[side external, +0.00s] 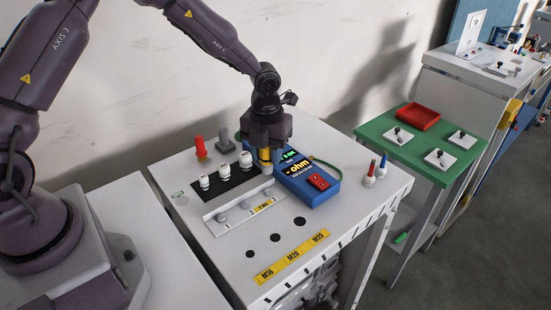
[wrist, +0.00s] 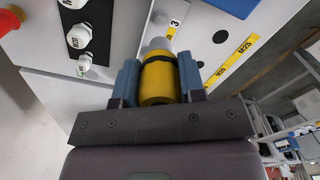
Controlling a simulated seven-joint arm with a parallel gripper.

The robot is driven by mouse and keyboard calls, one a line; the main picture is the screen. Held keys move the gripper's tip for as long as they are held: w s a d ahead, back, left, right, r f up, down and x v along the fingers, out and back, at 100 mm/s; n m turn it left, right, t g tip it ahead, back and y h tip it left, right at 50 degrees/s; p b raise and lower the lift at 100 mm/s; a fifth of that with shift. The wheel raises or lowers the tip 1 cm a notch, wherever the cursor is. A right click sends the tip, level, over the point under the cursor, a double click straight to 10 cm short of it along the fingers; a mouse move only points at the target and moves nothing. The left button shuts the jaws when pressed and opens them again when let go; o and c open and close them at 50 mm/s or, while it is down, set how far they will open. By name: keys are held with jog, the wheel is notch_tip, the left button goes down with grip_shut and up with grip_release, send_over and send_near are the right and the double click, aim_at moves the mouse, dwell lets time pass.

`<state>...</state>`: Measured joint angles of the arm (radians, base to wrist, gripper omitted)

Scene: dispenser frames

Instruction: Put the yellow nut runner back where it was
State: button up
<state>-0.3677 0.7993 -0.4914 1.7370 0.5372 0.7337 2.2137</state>
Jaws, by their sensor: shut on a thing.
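The yellow nut runner (wrist: 158,82) is a short yellow cylinder with a dark band and a grey tip, between the two fingers of my gripper (wrist: 160,70). In the side external view, part of the yellow nut runner (side external: 265,155) shows under my gripper (side external: 266,150), which is shut on it. It is roughly upright, over the far right end of a low grey rack (side external: 237,206) with a small yellow label. I cannot tell whether its tip touches the rack. Grey round shapes show along the rack.
Just right is a blue ohm meter (side external: 308,178) with a red switch. White glands stand on a black strip (side external: 224,180) at left, with a red peg (side external: 200,147) behind. Several holes and yellow size labels (side external: 292,258) lie in front. Red and blue probes (side external: 375,170) stand at right.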

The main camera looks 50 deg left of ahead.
jog(key=shift+a+r, duration=0.1)
jog(key=shift+a, duration=0.25)
jog(key=s+a+r+n, duration=0.3)
jog(key=s+a, duration=0.2)
jog(key=a, duration=0.2)
jog(key=s+a+r+n, duration=0.2)
jog(key=s+a+r, duration=0.25)
jog(key=a, duration=0.35)
jog(key=s+d+f+n, duration=0.2)
jog(key=s+n, duration=0.2)
jog(key=s, duration=1.1)
jog(key=w+a+f, duration=0.2)
jog(key=w+f, duration=0.1)
jog(key=w+a+f, duration=0.3)
jog(key=w, duration=0.1)
jog(key=w+a+f, duration=0.3)
jog(key=w, duration=0.1)
jog(key=shift+f, duration=0.15)
jog(key=shift+w+a+f, duration=0.1)
jog(key=shift+w+f, duration=0.05)
jog(key=shift+f, duration=0.8)
jog(key=shift+w+a+f, duration=0.1)
jog(key=shift+f, duration=0.8)
